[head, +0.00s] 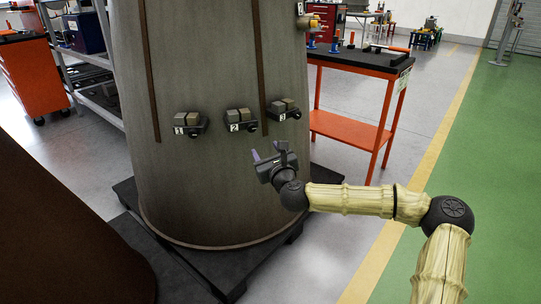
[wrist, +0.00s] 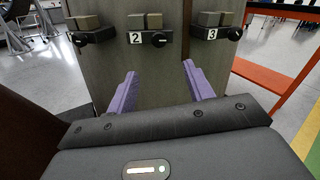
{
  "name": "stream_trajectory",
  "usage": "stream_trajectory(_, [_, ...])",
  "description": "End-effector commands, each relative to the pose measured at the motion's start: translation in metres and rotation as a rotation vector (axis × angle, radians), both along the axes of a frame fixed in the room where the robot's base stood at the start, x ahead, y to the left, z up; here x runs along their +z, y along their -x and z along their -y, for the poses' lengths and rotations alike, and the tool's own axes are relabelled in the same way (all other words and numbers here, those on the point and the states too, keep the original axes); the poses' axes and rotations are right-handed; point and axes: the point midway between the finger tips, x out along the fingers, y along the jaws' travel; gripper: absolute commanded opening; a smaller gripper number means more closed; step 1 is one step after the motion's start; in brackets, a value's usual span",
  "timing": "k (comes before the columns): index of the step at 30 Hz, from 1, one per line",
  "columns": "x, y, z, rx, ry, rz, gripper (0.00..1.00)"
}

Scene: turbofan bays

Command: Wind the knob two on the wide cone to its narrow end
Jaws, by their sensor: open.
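The large grey-brown cone (head: 205,70) stands upright in the head view and widens downward. Three small dark units with blocks on top sit in a row on its side, labelled 1, 2 and 3. The black round knob two (wrist: 158,40) sits at the right of the label 2 in the wrist view; it also shows in the head view (head: 252,127). A pale mark on it looks roughly horizontal. My gripper (wrist: 160,68) is open and empty, its purple fingers below and in front of knob two, apart from it. In the head view my gripper (head: 268,152) is below units 2 and 3.
Knob three (wrist: 235,34) is close on the right, and unit 1 (head: 187,124) is on the left. A dark brown curved body (head: 60,230) fills the lower left. An orange-framed table (head: 345,130) stands right of the cone. The green floor at right is clear.

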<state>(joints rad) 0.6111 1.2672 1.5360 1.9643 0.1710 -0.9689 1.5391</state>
Motion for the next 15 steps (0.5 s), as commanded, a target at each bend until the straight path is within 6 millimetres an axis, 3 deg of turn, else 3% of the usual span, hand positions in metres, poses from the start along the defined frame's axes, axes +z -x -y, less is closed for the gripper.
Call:
stream_trajectory(6, [0.0,0.024,0.009,0.0,0.0,0.0,0.52])
stream_trajectory(15, [0.0,0.028,0.011,-0.001,0.0,0.0,0.52])
